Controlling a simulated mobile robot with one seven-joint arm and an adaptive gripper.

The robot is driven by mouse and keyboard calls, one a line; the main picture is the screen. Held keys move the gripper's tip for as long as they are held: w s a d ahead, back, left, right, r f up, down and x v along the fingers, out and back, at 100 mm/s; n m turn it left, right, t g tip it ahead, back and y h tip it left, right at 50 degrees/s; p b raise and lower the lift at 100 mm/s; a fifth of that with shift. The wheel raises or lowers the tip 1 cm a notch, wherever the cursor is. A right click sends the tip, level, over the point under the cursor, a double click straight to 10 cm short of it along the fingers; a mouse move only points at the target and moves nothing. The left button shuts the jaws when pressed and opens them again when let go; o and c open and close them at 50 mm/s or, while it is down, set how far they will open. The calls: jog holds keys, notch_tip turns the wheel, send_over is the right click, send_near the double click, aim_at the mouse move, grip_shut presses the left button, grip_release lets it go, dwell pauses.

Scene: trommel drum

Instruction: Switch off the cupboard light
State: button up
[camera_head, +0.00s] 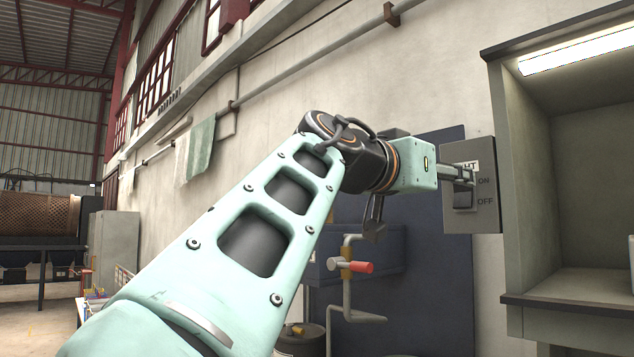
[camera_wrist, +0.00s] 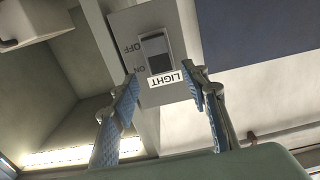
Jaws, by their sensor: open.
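In the wrist view the plate (camera_wrist: 178,95) appears upside down, with a LIGHT label and a dark rocker switch (camera_wrist: 156,52). I cannot tell which way the rocker is tilted. The cupboard light (camera_head: 578,50) is a bright lit strip under the cupboard top; it also glows in the wrist view (camera_wrist: 75,155). My gripper (camera_head: 465,180) is open and empty in front of the plate. In the wrist view its blue-padded fingers (camera_wrist: 162,85) stand apart either side of the LIGHT label; contact is unclear.
The open cupboard (camera_head: 590,170) stands right of the plate, with a shelf edge (camera_head: 570,303) low down. A dark blue panel (camera_head: 440,270) is behind my arm. A pipe with a red-handled valve (camera_head: 358,267) and a drum (camera_head: 300,343) are below.

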aim_at(462, 187)
jog(key=p+x, duration=0.1)
jog(key=x, duration=0.3)
jog(key=shift+w+d, duration=0.2)
jog(key=shift+w, duration=0.1)
grip_shut()
jog(key=f+b, duration=0.1)
jog(key=b, duration=0.2)
jog(key=shift+s+t+h, duration=0.1)
jog(key=shift+t+h, duration=0.2)
jog(key=shift+h, duration=0.1)
jog(key=t+h+b, duration=0.1)
jog(key=b, duration=0.5)
jog(key=shift+a+f+h, duration=0.1)
jog(key=shift+f+h, duration=0.1)
jog(key=shift+h, duration=0.2)
jog(key=shift+r+t+b, duration=0.15)
jog(key=shift+t+b, duration=0.25)
jog(key=shift+b, duration=0.4)
jog(key=shift+r, duration=0.1)
grip_release()
